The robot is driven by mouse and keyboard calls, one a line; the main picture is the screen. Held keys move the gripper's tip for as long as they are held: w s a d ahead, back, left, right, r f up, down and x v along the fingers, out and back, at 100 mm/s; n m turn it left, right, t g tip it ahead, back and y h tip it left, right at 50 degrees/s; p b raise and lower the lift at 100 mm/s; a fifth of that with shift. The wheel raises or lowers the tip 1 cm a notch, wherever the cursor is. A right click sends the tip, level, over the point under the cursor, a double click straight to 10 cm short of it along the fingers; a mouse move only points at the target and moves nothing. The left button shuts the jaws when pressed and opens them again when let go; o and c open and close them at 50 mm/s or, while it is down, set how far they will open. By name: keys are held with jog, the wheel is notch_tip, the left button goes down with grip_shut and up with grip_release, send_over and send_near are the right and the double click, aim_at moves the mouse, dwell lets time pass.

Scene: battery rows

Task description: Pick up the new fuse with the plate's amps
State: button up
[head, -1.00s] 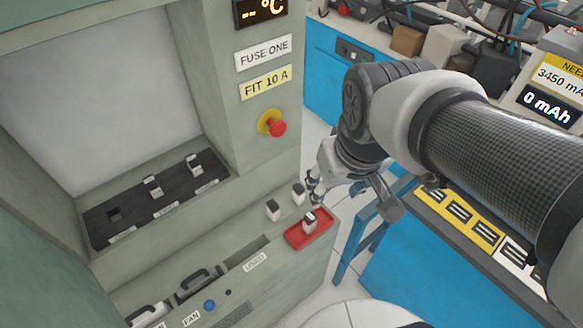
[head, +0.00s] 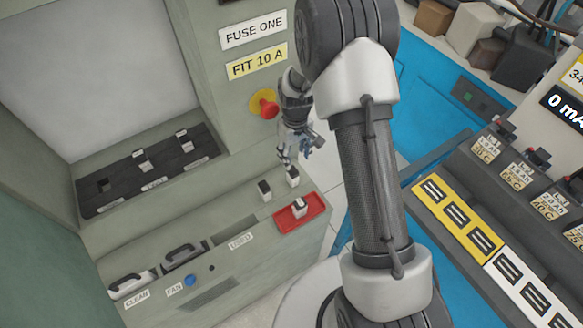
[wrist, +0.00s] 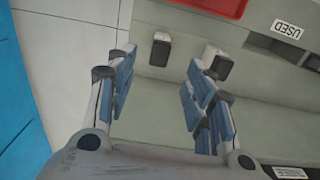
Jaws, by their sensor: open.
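The yellow plate (head: 257,64) on the cabinet reads "FIT 10 A". Two small dark-and-white fuses stand on the ledge: a left fuse (head: 264,189) and a right fuse (head: 293,177). Any rating on them is too small to read. My gripper (head: 285,155) is open and empty just above the right fuse. In the wrist view, my gripper's fingers (wrist: 161,68) are apart, with the right fuse (wrist: 160,50) showing between them. The left fuse (wrist: 217,64) shows by the right-hand finger, partly covered.
A red tray (head: 286,222) with another fuse (head: 299,207) in it sits in front of the standing fuses. A black fuse holder (head: 160,179), a slot labelled USED (head: 240,241) and a red button (head: 266,106) are nearby.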

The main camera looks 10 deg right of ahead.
aim_at(293, 170)
jog(key=f, duration=0.2)
jog(key=f+b, duration=0.1)
jog(key=f, duration=0.1)
jog(key=f+b, duration=0.1)
jog(key=f, duration=0.2)
jog(key=shift+w, duration=0.35)
jog(key=f, duration=0.1)
jog(key=f+b, duration=0.1)
jog(key=f, duration=0.1)
jog(key=f+b, duration=0.1)
jog(key=f, duration=0.1)
jog(key=shift+w+a+f, duration=0.1)
jog(key=shift+a+f, duration=0.05)
jog(key=shift+a, duration=0.1)
grip_shut()
